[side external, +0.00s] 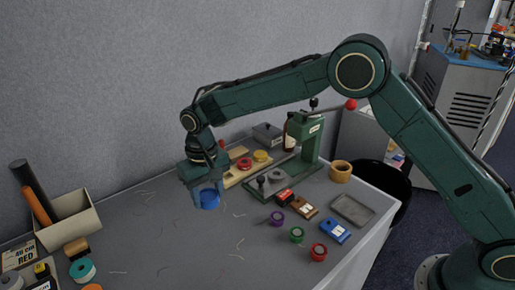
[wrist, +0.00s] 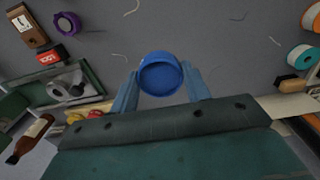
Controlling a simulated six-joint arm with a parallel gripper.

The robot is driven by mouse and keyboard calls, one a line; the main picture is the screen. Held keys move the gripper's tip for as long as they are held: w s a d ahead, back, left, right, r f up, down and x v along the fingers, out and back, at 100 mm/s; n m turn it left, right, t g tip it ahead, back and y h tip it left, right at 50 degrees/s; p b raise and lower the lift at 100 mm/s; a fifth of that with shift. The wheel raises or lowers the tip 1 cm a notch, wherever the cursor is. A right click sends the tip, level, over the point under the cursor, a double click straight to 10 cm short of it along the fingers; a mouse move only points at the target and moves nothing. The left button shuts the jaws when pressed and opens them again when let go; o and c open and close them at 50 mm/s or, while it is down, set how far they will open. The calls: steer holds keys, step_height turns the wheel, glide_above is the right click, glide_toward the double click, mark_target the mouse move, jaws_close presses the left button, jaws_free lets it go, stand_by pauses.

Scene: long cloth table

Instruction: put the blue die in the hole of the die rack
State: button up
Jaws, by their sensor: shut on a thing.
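The blue die (side external: 209,199) is a round, cup-like piece. My gripper (side external: 206,188) is shut on it and holds it, apparently above the table, left of the rack. In the wrist view the blue die (wrist: 160,75) sits between the two fingers of my gripper (wrist: 160,82), its round face toward the camera. The die rack (side external: 234,180) is a pale wooden strip behind and right of my gripper, with a red die (side external: 244,164) and a yellow die (side external: 261,156) on it. My gripper covers its near-left end, and I cannot make out the empty hole.
A green press (side external: 308,145) stands right of the rack. Purple (side external: 277,218), green (side external: 296,234) and red (side external: 318,252) round pieces lie at the front right, near small boxes and a grey tray (side external: 352,209). A bin (side external: 75,218) and spools are at left. The middle table has only thread scraps.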

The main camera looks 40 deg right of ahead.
step_height(320, 180, down, 6)
steer(key=shift+f, duration=0.1)
steer(key=shift+f, duration=2.15)
steer(key=shift+f, duration=0.1)
steer(key=o, duration=1.2)
step_height(320, 180, up, 12)
steer(key=shift+f, duration=0.25)
steer(key=shift+r, duration=0.35)
